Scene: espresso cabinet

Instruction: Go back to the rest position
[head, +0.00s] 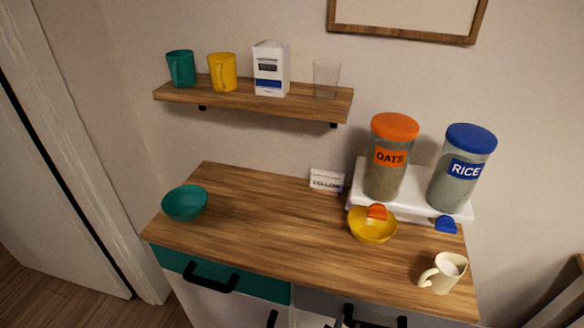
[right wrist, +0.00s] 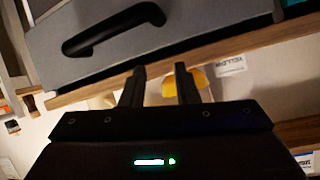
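My right gripper (head: 343,318) only just shows at the bottom edge of the head view, in front of the cabinet near the grey drawer's black handle. In the right wrist view its two dark fingers (right wrist: 160,88) stand apart with nothing held between them. That view is turned over; the grey drawer front (right wrist: 190,25) and its handle (right wrist: 115,27) appear above the fingers. A yellow bowl (head: 372,225) stands on the wooden counter, and a yellow patch shows behind one finger in the wrist view. My left gripper is in neither view.
The counter (head: 270,225) also holds a teal bowl (head: 185,203), a cream mug (head: 443,273), and a white riser (head: 407,202) with oats (head: 388,158) and rice (head: 460,168) dispensers. A wall shelf (head: 250,97) holds mugs, a carton and a glass. The counter's middle is clear.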

